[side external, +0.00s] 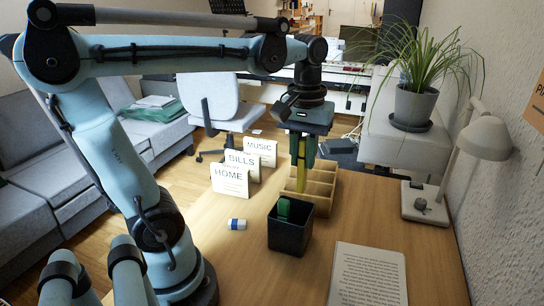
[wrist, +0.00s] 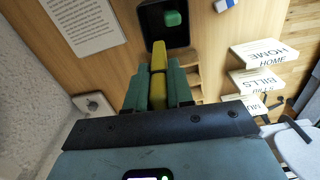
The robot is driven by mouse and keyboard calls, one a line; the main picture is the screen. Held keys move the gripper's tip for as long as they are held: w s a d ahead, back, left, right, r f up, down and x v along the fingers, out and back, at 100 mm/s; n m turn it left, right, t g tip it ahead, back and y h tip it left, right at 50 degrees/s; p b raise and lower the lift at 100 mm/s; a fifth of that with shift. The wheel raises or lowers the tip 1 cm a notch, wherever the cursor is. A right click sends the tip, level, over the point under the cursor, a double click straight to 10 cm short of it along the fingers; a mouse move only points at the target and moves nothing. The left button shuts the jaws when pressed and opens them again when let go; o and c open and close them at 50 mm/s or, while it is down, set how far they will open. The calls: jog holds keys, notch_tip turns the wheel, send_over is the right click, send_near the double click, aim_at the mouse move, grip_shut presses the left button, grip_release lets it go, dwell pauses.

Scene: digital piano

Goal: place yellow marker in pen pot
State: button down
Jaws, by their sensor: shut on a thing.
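The yellow marker (side external: 301,179) hangs upright between the fingers of my gripper (side external: 303,158), which is shut on it. In the wrist view the yellow marker (wrist: 158,58) points out from between the fingers of my gripper (wrist: 158,84). The pen pot (side external: 289,236) is a dark square cup on the desk with a green thing (side external: 283,208) standing in it. In the side view the marker is beyond the pot. In the wrist view its tip appears close to the near rim of the pot (wrist: 146,28). The marker's upper part is hidden by the fingers.
A wooden compartment tray (side external: 325,188) lies behind the pot, under my gripper. A blue-and-white eraser (side external: 237,224) lies left of the pot. Letter holders (side external: 231,182) stand further left. A printed sheet (side external: 368,275) lies at front right. A lamp (side external: 428,200) stands at the right.

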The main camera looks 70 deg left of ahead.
aim_at(300, 206)
notch_tip(300, 206, down, 13)
dwell(0.7)
jog(key=shift+f, duration=0.15)
jog(key=c, duration=1.3)
grip_release()
